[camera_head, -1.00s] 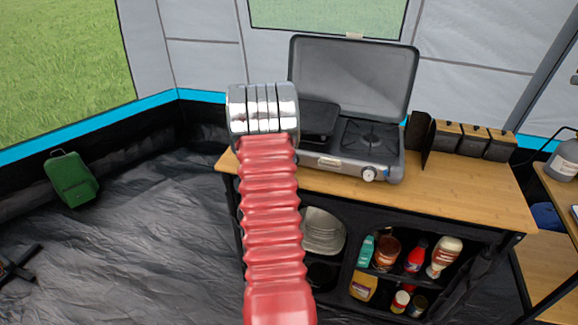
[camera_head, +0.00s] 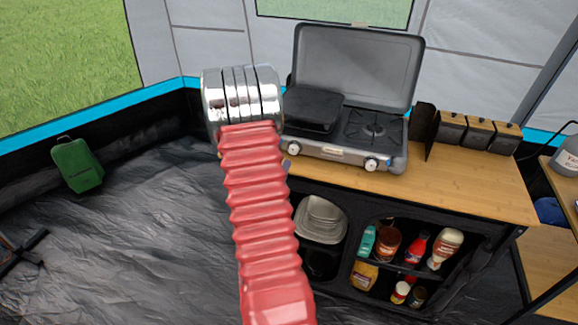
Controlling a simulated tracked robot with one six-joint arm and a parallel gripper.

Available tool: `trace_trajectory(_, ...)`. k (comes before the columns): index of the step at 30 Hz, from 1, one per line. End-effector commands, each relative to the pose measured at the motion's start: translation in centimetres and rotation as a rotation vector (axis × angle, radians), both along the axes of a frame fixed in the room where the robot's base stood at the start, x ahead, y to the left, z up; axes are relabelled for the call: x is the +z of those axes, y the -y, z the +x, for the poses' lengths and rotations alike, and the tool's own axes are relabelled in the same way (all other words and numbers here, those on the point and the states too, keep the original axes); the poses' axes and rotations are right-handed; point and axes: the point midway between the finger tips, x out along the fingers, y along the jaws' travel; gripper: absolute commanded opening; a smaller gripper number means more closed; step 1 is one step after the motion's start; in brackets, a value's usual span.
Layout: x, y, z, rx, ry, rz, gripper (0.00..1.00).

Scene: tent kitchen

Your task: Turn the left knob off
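A grey camp stove (camera_head: 333,153) with its lid (camera_head: 357,66) raised stands on a wooden counter. Two white knobs sit on its front face: the left knob (camera_head: 293,150) and the right knob (camera_head: 371,164). A dark flat griddle covers the left burner, and the right burner is bare. My red ribbed arm with a chrome segmented end rises just left of the stove, and the left knob shows just right of it. No gripper fingers can be made out. The knobs are too small for me to tell their settings surely.
The wooden counter (camera_head: 461,184) is clear right of the stove, with several dark boxes (camera_head: 478,132) at its back. Shelves below hold plates and bottles. A green case (camera_head: 77,165) stands on the open floor at left.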

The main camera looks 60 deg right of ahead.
Motion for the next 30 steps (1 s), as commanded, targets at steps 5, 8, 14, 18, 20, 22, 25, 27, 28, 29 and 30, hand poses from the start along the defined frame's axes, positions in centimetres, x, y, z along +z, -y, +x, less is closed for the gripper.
trace_trajectory(5,0.0,-2.3,-0.3,-0.002,-0.001,0.001,0.34)
trace_trajectory(8,0.1,-2.9,-0.5,-0.005,0.000,0.001,0.34)
trace_trajectory(14,0.1,-3.2,-0.6,-0.007,0.000,0.000,0.34)
trace_trajectory(18,0.1,-3.1,-0.6,-0.007,0.000,0.000,0.34)
trace_trajectory(20,0.1,-3.1,-0.6,-0.007,0.000,0.000,0.34)
trace_trajectory(22,0.1,-3.1,-0.7,-0.008,0.000,0.001,0.34)
trace_trajectory(25,0.1,-3.1,-0.7,-0.008,0.000,0.001,0.34)
trace_trajectory(27,0.1,-3.1,-0.7,-0.008,0.000,0.001,0.34)
trace_trajectory(28,0.1,-3.1,-0.7,-0.008,0.000,0.001,0.34)
trace_trajectory(29,0.1,-3.1,-0.7,-0.008,0.000,0.000,0.34)
trace_trajectory(30,0.1,-3.1,-0.7,-0.008,-0.002,-0.001,0.34)
